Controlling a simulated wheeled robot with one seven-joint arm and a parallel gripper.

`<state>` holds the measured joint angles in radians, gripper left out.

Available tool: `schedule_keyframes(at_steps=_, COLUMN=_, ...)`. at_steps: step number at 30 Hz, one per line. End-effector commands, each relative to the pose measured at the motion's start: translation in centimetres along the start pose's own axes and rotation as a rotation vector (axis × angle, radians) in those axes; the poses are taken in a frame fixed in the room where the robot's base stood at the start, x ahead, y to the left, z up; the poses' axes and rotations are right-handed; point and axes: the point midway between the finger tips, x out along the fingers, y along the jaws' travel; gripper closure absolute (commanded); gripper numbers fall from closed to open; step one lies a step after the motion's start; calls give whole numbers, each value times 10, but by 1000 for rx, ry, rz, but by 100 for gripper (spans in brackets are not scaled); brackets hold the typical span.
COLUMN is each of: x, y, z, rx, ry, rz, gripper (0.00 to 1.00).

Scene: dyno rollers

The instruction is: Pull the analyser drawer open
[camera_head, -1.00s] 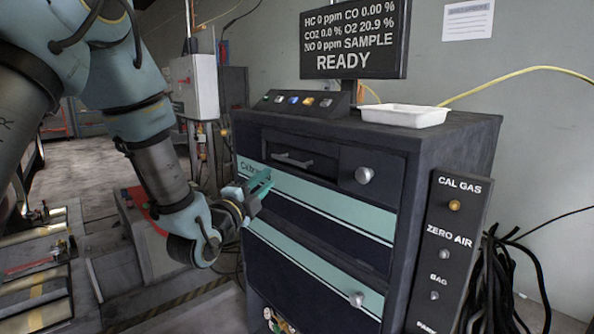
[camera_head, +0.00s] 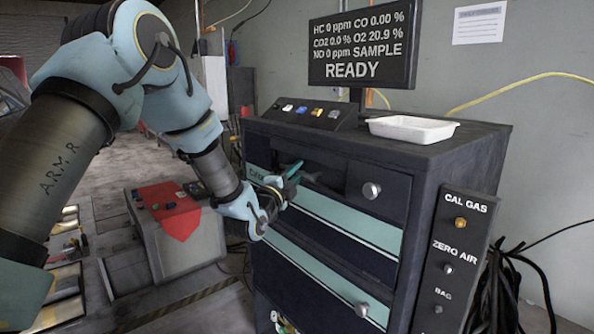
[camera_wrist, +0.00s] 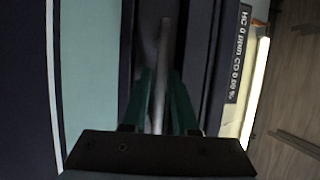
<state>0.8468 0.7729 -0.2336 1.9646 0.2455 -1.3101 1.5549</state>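The analyser drawer is in the upper left of a dark cabinet (camera_head: 430,178) with teal bands. Its front is dark and partly hidden by my gripper in the head view. The drawer's grey bar handle (camera_wrist: 162,55) runs lengthwise down the middle of the wrist view. My gripper (camera_head: 295,169) is at the handle, with its green fingers (camera_wrist: 163,95) on either side of the bar. The fingers look apart, with narrow gaps beside the bar. The drawer looks closed, though the gripper covers much of it.
A white tray (camera_head: 413,129) and a display (camera_head: 363,47) stand on the cabinet. A round knob (camera_head: 371,190) is right of the drawer. A labelled valve panel (camera_head: 455,255) stands at the cabinet's right. A grey box with a red cloth (camera_head: 180,212) stands left of the cabinet.

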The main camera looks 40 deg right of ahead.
Motion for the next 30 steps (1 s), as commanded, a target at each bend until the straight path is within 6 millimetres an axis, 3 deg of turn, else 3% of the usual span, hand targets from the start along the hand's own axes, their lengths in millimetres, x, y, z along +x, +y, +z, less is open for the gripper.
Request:
schedule_keyframes(at_steps=5, x=0, y=0, z=0, rx=0, ry=0, rz=0, gripper=74)
schedule_keyframes(at_steps=12, x=0, y=0, z=0, rx=0, ry=0, rz=0, gripper=100)
schedule_keyframes(at_steps=30, x=-1, y=0, z=0, rx=0, ry=-1, rz=1, gripper=100)
